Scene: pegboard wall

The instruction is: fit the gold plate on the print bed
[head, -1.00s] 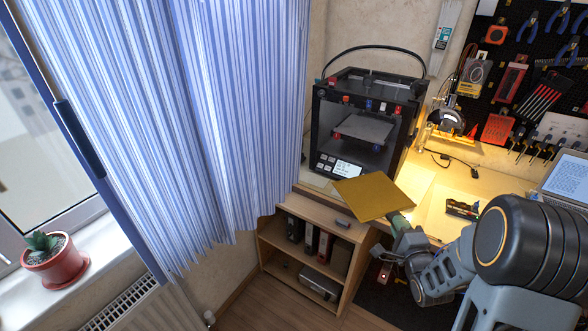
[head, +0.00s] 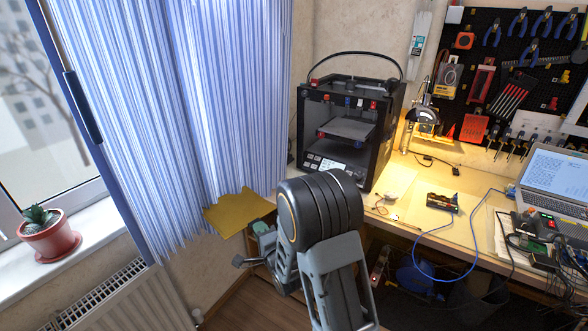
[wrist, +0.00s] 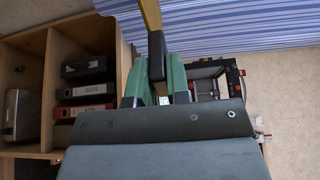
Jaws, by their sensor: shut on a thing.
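The gold plate (head: 238,212) is a flat square sheet, held out in front of the blue striped curtain, left of and below the printer. In the wrist view the plate (wrist: 150,14) shows edge-on above my gripper. My gripper (wrist: 157,66) is shut on the plate's edge; in the head view my arm hides part of it. The black 3D printer (head: 345,130) stands on the desk with its front open. Its grey print bed (head: 347,128) is inside, apart from the plate and bare on top.
The curtain (head: 190,100) hangs close behind the plate. A wooden shelf with binders (wrist: 85,92) stands below the desk. A potted plant (head: 48,235) sits on the windowsill.

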